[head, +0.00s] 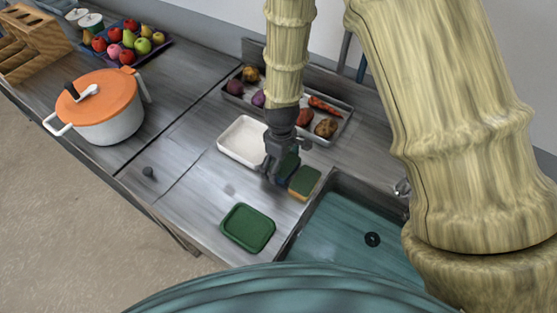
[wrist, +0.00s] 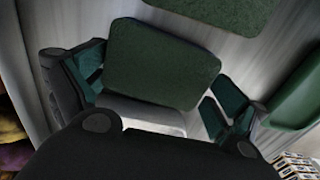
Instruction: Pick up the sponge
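Two sponges with green tops lie close together on the grey counter beside the sink. One sponge (head: 304,182) shows its yellow side in the head view, and a green pad also shows at the top of the wrist view (wrist: 215,8). The other sponge (wrist: 162,62) is between my fingers in the wrist view; in the head view my gripper mostly hides it. My gripper (head: 279,172) points down over it with its fingers apart. The left finger is close against the sponge; a gap shows at the right finger. I cannot tell whether the left finger touches it.
A white tray (head: 226,146) is just left of my gripper. A metal tray (head: 343,124) of vegetables is behind. A green tray (head: 247,228) lies in front, the sink (head: 340,240) to the right. An orange-lidded pot (head: 105,125) stands far left.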

